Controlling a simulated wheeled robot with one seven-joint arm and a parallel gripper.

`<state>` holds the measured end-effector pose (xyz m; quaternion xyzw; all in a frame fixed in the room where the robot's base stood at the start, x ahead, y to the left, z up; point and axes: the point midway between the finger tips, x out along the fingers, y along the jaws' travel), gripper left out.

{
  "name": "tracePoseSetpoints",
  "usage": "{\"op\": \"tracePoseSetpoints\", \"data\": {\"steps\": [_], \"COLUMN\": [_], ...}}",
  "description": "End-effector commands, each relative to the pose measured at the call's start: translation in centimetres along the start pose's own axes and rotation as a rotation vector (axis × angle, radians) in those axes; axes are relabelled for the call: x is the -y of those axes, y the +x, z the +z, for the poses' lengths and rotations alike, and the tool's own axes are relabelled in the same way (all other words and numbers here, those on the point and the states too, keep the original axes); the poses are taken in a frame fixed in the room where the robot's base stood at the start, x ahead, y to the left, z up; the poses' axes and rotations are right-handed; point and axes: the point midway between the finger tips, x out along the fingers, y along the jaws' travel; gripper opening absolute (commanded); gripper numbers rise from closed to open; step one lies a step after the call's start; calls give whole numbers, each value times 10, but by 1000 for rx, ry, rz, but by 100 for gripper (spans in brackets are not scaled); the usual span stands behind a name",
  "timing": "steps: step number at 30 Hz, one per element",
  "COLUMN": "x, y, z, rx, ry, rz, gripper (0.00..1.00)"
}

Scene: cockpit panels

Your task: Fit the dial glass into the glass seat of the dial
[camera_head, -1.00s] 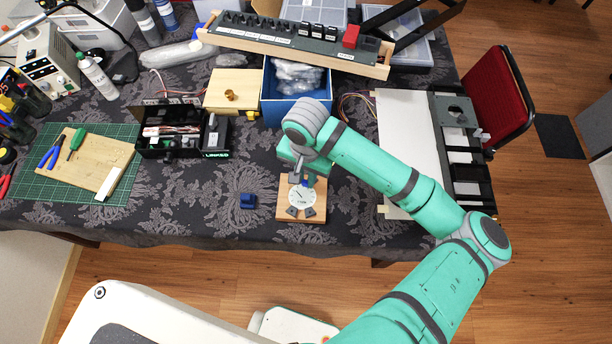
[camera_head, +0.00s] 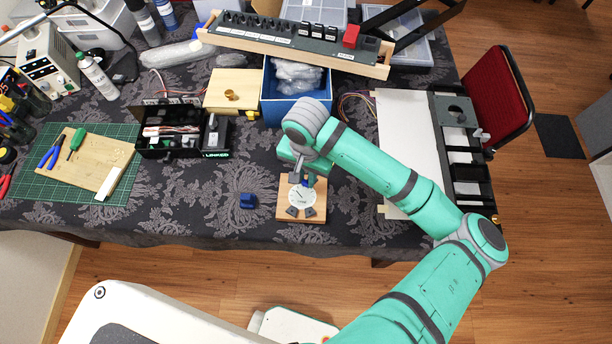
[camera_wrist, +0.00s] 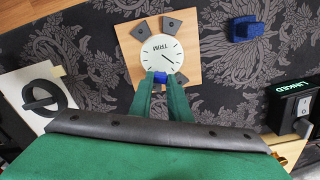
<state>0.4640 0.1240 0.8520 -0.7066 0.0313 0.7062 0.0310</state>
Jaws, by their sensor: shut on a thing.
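The round white dial (camera_head: 302,197) marked TRIM sits on a small wooden board (camera_head: 285,213) near the table's front edge. It also shows in the wrist view (camera_wrist: 161,52), with dark blocks around it. My gripper (camera_wrist: 160,80) points down at the dial's edge, its green fingers shut on a small blue piece (camera_wrist: 160,76). This piece seems to be the grip of the dial glass; the clear pane itself cannot be made out. The blue piece overlaps the dial's rim in the wrist view. I cannot tell whether it touches the dial or whether any glass lies in the seat.
A blue block (camera_head: 248,201) stands on the cloth left of the board. A black box (camera_head: 170,133) lies farther left, and a blue bin (camera_head: 283,108) stands behind. A white panel (camera_head: 405,140) lies right, under my arm. The cloth around the board is mostly clear.

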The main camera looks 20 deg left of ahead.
Motion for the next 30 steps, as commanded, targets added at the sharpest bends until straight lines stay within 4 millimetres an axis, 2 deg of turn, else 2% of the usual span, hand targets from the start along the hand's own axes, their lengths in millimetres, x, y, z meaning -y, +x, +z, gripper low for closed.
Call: {"op": "tracePoseSetpoints", "data": {"steps": [30], "x": [1], "y": [20], "z": [0], "rx": [0], "ry": [-2], "rz": [-1], "gripper": [0]}}
